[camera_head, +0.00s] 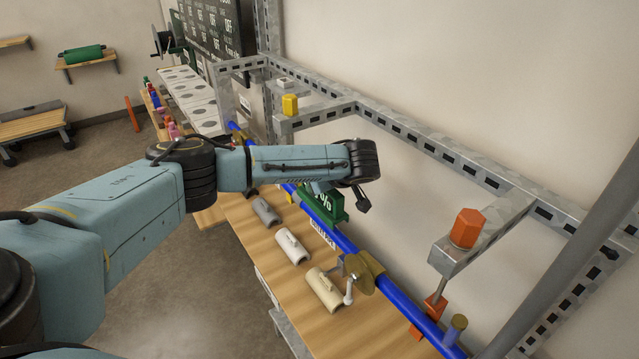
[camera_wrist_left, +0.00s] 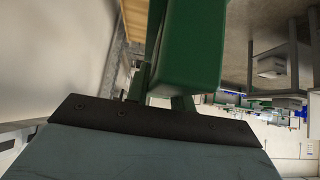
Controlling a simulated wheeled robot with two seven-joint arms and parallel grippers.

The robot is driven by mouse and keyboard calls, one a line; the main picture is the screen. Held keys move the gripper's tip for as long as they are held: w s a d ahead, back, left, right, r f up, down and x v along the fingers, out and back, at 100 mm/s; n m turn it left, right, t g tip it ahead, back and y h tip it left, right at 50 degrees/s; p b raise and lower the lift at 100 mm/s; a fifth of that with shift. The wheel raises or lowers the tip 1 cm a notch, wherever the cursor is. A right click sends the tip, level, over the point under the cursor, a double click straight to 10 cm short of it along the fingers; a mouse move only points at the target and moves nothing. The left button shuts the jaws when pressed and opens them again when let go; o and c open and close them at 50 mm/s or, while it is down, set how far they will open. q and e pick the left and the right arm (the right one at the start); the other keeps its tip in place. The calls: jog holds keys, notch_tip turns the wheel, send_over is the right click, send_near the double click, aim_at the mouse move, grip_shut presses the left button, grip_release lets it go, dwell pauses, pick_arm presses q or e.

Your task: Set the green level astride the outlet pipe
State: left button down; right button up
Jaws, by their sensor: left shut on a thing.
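The green level (camera_head: 328,208), with white lettering on its face, is at the blue outlet pipe (camera_head: 345,243) in the head view. It overlaps the pipe there; I cannot tell whether it rests astride it or hangs just above. My left gripper (camera_head: 322,187) is shut on the level from above, mostly hidden under my forearm and wrist. In the left wrist view the green level (camera_wrist_left: 195,45) fills the upper middle, in front of the dark gripper base. My right gripper is not in view.
A wooden bench (camera_head: 345,330) carries a grey half-shell (camera_head: 265,211) and two pale ones (camera_head: 292,246) beside the pipe. A brass clamp (camera_head: 362,272) grips the pipe nearby. A slotted metal frame (camera_head: 430,145) with an orange knob (camera_head: 467,228) stands along the wall.

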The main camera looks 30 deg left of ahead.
pick_arm(q)
jog(key=shift+f+b, duration=0.55)
jog(key=shift+f, duration=0.1)
jog(key=shift+f+b, duration=0.3)
jog(key=shift+f, duration=0.55)
jog(key=shift+f+b, duration=0.3)
jog(key=shift+f, duration=0.1)
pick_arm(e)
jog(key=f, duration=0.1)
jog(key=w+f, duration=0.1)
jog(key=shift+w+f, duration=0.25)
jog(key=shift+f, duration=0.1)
pick_arm(q)
jog(key=c, duration=1.1)
grip_release()
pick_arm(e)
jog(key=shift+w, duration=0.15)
pick_arm(q)
jog(key=shift+d, duration=0.1)
